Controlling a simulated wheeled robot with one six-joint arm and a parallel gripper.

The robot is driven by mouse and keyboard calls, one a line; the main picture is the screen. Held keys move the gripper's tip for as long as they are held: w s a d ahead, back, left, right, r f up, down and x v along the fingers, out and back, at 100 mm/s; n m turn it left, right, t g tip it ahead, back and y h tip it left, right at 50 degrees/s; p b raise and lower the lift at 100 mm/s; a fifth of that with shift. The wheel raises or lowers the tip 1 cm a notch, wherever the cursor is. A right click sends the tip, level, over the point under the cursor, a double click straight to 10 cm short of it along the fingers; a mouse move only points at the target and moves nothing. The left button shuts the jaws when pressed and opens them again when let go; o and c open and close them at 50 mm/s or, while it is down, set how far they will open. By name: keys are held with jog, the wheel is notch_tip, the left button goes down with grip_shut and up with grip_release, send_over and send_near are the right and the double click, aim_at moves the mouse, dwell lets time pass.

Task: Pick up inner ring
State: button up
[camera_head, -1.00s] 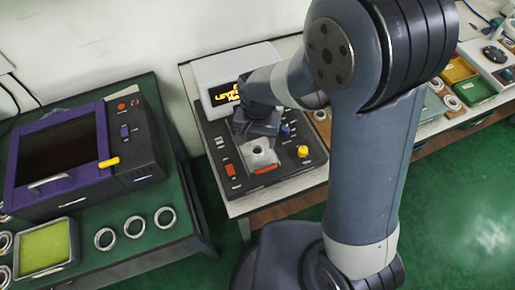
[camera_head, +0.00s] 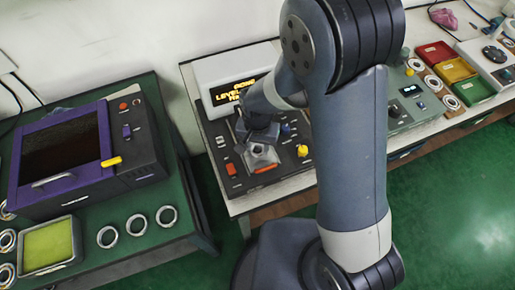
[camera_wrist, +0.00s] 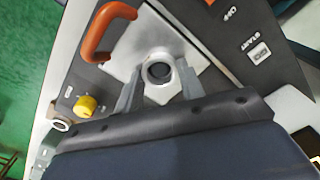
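A silver ring (camera_wrist: 159,70) with a dark centre sits on the pale metal plate (camera_wrist: 125,52) of a dark machine. In the wrist view it lies between the two fingers of my gripper (camera_wrist: 160,82). The fingers are apart, one on each side of the ring, and gaps seem to show beside it. I cannot tell how high the fingertips are over the plate. In the head view my gripper (camera_head: 260,138) is low over the machine (camera_head: 222,148) and partly hides the ring.
The machine has an orange handle (camera_wrist: 108,32), a yellow knob (camera_wrist: 86,106) and a lit display (camera_head: 235,93). Several rings, three in a row (camera_head: 136,226), lie on the green left table beside a green-lined tray (camera_head: 47,246). Coloured trays (camera_head: 456,69) and more rings stand at right.

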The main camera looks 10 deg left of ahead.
jog(key=c, duration=0.5)
jog(key=shift+o, duration=0.2)
notch_tip(320, 180, up, 15)
jog(key=p, duration=0.2)
jog(key=shift+p, duration=0.4)
dwell(0.5)
